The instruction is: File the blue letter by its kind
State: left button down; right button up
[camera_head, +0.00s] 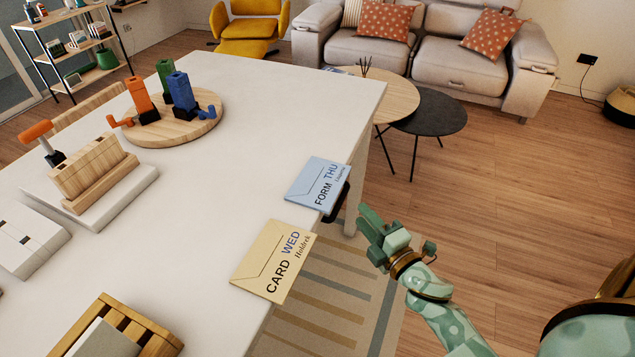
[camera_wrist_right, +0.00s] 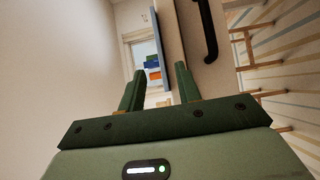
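The blue letter (camera_head: 318,184), printed "FORM THU" with a smaller word below, lies flat at the right edge of the white table (camera_head: 262,120), its outer side reaching over the edge. A cream letter (camera_head: 272,262), printed "CARD WED", lies nearer at the same edge. My right gripper (camera_head: 372,232) is beyond the table edge, to the right of and below the blue letter in the picture, apart from both letters. In the right wrist view its two fingers (camera_wrist_right: 158,90) stand apart with nothing gripped between them. My left gripper is out of view.
A slotted wooden block (camera_head: 92,172) on a white base stands at the left. A round board (camera_head: 170,128) holds orange, green and blue pieces. A slatted wooden holder (camera_head: 150,335) is at the front left. A dark handle (camera_wrist_right: 207,35) shows near the right fingers.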

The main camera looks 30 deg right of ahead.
send_near(319, 182)
jog(key=w+d, duration=0.2)
jog(key=w, duration=0.1)
jog(key=w+d, duration=0.1)
jog(key=shift+w+d+f, duration=0.1)
jog(key=shift+w+f, duration=0.1)
jog(key=shift+f, duration=0.1)
jog(key=shift+s, duration=0.1)
grip_shut()
